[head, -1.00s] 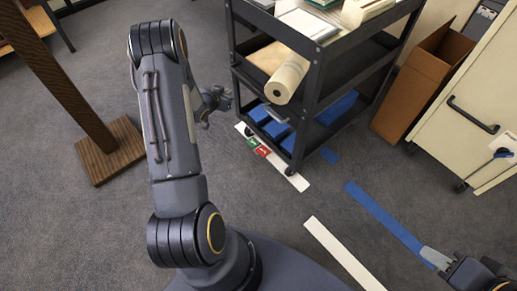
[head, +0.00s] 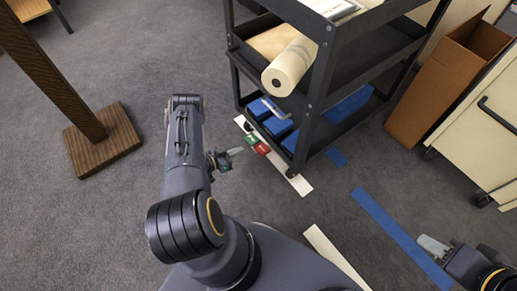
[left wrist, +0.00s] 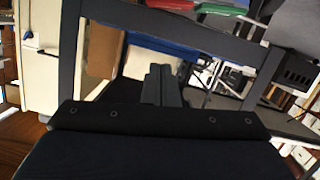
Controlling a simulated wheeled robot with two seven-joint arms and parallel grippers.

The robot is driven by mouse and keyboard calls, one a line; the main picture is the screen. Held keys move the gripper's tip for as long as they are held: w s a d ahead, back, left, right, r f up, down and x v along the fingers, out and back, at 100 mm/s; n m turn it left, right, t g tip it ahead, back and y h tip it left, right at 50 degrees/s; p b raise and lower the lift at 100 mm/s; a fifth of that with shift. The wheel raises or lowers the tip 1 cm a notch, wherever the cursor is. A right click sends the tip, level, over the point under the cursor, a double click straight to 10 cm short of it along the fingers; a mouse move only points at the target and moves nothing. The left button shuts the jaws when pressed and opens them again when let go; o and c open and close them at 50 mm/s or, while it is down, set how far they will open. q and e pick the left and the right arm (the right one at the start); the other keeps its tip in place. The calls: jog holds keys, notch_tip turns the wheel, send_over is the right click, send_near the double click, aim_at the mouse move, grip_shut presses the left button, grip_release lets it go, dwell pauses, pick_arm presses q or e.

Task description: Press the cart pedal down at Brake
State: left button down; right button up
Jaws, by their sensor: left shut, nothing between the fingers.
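The cart pedal shows as a green part (head: 252,139) and a red part (head: 262,149) at the foot of the black cart (head: 313,100) in the head view. Any lettering on it is too small to read. My left gripper (head: 236,151) is shut and empty, low down just left of the pedal, apparently apart from it. In the left wrist view the shut fingers (left wrist: 161,84) point toward the cart frame, with the green part (left wrist: 222,8) and red part (left wrist: 171,4) at the top edge. My right gripper (head: 433,246) is at lower right; its opening is unclear.
The cart carries a paper roll (head: 289,67) and blue boxes (head: 271,113). A white floor strip (head: 300,186) runs under its near side. A blue strip (head: 388,222) lies to the right. A cardboard box (head: 428,100) and a cream cabinet (head: 482,130) stand at right.

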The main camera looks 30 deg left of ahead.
pick_arm(q)
jog(key=b, duration=0.3)
send_over(261, 153)
jog(key=a, duration=0.2)
jog(key=f, duration=0.2)
jog(key=shift+w+f, duration=0.2)
jog(key=shift+f, duration=0.15)
jog(key=shift+d+f+b, duration=0.2)
jog(key=shift+f+b, duration=0.45)
jog(key=shift+f, duration=0.6)
jog(key=shift+s+d+f, duration=0.1)
jog(key=shift+f, duration=0.5)
jog(key=shift+s+d+f+m+y+b, duration=0.1)
jog(key=shift+d+f+m+y+b, duration=0.15)
jog(key=shift+f+m+b, duration=0.3)
jog(key=shift+s+d+f+m+y+b, duration=0.1)
jog(key=shift+d+f+m+y+b, duration=0.2)
jog(key=shift+m, duration=0.35)
jog(key=shift+s+f+b, duration=0.1)
jog(key=shift+f+b, duration=0.2)
jog(key=shift+b, duration=0.3)
jog(key=shift+d+r+m, duration=0.1)
jog(key=shift+m, duration=0.2)
jog(key=shift+r, duration=0.1)
